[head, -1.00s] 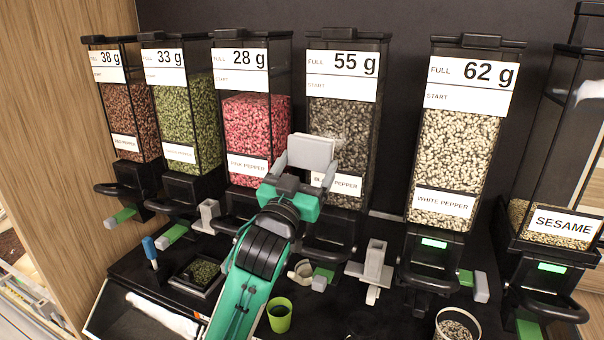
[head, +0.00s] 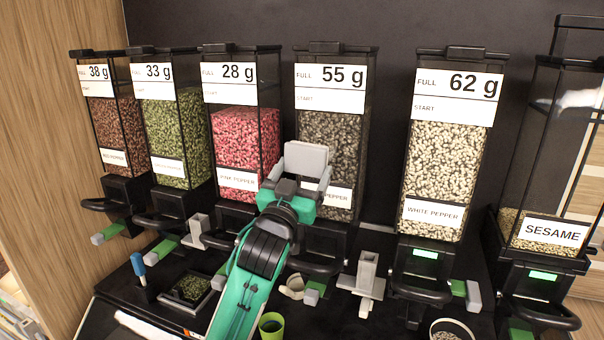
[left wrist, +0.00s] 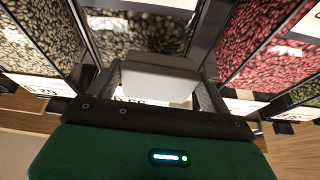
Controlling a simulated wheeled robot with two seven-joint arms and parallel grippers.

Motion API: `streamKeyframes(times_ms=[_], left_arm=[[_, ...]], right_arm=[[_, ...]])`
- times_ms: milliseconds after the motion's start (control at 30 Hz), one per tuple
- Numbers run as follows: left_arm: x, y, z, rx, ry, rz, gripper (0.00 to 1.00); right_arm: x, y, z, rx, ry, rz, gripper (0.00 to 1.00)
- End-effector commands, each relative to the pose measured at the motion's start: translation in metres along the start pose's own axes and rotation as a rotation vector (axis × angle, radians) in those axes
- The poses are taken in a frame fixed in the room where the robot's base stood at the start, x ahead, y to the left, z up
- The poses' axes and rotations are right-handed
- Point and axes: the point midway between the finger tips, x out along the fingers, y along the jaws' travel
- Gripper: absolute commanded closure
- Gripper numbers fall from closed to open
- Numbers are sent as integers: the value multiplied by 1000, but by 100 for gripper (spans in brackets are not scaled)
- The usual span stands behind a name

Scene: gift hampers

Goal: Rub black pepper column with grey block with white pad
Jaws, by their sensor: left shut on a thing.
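The black pepper column (head: 331,132) is a clear dispenser marked 55 g, filled with dark peppercorns, in the middle of the head view. My left gripper (head: 300,182) is in front of its lower part and is shut on the grey block (head: 306,160). The block also shows between the fingers in the left wrist view (left wrist: 158,78). The white pad is on the side toward the column and is mostly hidden. I cannot tell whether the pad touches the column. The block covers part of the column's name label (head: 340,196). My right gripper is not in view.
The pink pepper column (head: 243,140) stands close on the left and the white pepper column (head: 440,165) on the right. Below are a grey stand (head: 366,283), a green cup (head: 271,326) and a black tray of green pepper (head: 191,289).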

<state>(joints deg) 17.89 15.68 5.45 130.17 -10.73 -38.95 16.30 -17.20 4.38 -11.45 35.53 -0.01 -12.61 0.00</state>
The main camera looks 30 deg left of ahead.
Motion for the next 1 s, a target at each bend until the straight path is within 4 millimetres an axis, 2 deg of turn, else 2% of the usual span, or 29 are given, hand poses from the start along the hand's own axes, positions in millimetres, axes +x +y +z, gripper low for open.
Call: streamKeyframes(times_ms=[1000], left_arm=[[17, 0, 7, 0, 1, 0, 37]], right_arm=[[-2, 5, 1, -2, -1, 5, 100]])
